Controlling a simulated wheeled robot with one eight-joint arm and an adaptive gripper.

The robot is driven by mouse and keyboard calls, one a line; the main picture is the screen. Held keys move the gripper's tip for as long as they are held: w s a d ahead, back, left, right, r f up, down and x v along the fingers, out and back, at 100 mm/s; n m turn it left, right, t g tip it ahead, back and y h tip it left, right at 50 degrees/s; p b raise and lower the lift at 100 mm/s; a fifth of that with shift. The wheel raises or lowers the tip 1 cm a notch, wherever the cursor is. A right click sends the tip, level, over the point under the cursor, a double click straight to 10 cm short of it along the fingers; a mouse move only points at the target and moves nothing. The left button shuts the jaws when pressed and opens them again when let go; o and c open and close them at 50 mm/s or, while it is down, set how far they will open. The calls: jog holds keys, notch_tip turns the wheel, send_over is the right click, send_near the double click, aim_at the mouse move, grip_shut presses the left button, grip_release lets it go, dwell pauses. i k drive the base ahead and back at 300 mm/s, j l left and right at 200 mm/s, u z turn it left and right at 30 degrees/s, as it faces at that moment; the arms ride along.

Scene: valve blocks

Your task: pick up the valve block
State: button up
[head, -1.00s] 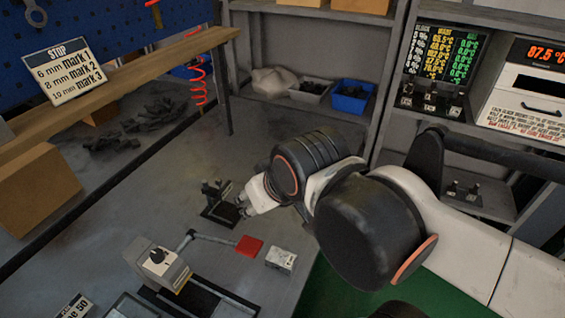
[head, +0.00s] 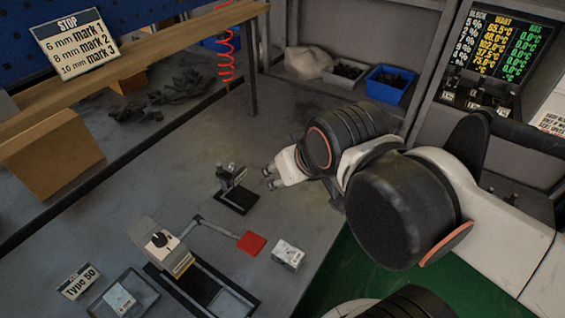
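A small silver-grey valve block (head: 288,253) with dark print on it lies on the grey bench, right of a red pad. A similar pale block (head: 119,299) sits in a shallow grey tray at the lower left. My gripper (head: 269,178) is above the bench, up and slightly left of the loose block and apart from it. Its two small fingertips point left and look spread, with nothing seen between them.
A small black stand (head: 236,189) is just left of my gripper. A "Type 50" sign (head: 78,281) is at lower left.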

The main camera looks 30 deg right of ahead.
aim_at(291, 257)
jog(key=k+j+z, duration=0.1)
jog(key=k, duration=0.75)
jog(key=k+j+z, duration=0.1)
jog(key=k, duration=0.75)
